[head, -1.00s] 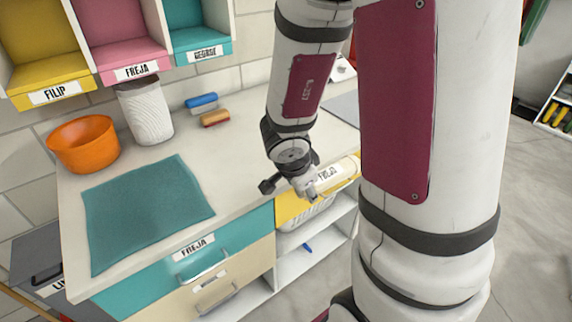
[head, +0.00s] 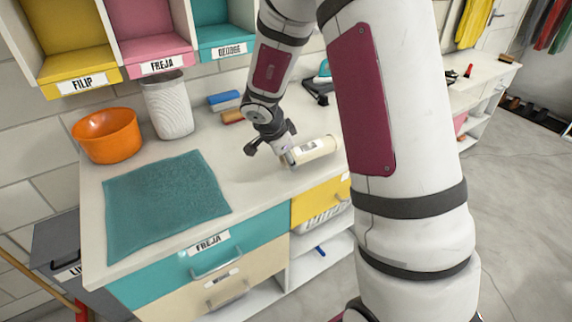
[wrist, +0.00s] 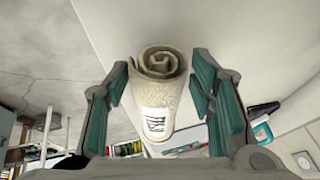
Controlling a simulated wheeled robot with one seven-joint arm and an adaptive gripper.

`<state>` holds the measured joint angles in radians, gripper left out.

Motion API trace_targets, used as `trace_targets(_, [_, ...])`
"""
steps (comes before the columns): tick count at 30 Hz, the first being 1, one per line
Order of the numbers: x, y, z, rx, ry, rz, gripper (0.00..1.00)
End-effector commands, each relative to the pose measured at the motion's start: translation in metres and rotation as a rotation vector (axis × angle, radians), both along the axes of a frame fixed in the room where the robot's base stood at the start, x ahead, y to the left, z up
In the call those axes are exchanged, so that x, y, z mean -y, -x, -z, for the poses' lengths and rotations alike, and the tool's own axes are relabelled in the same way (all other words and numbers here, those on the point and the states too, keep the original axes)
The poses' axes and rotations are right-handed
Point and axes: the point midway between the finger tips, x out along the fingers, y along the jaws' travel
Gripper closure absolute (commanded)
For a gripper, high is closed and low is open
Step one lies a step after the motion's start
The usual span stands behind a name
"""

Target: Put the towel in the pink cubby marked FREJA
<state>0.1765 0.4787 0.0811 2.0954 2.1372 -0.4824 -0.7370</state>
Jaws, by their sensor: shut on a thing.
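The towel (head: 315,149) is a cream roll with a white label, held in front of the counter area at the right. In the wrist view the rolled towel (wrist: 158,85) lies between the two fingers, its spiral end at the top. My gripper (head: 285,152) is at its left end; in the wrist view my gripper (wrist: 160,105) has a teal-padded finger on each side of it. The pink cubby (head: 150,48) marked FREJA is on the wall at the upper left, between the yellow and teal cubbies. Its visible floor is empty, its upper part out of frame.
Below the cubbies are an orange bowl (head: 107,135), a white ribbed bin (head: 168,106) and blue and orange blocks (head: 225,98). A flat teal cloth (head: 165,200) covers the left counter. Yellow cubby (head: 75,62) and teal cubby (head: 225,38) flank the pink one.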

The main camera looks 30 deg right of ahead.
Motion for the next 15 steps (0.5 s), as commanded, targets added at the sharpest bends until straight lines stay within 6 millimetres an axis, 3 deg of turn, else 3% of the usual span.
trace_targets(3, [-0.001, -0.001, 0.024, -0.004, 0.001, -0.004, 0.91])
trace_targets(15, [0.000, 0.000, 0.031, 0.001, 0.000, 0.000, 0.91])
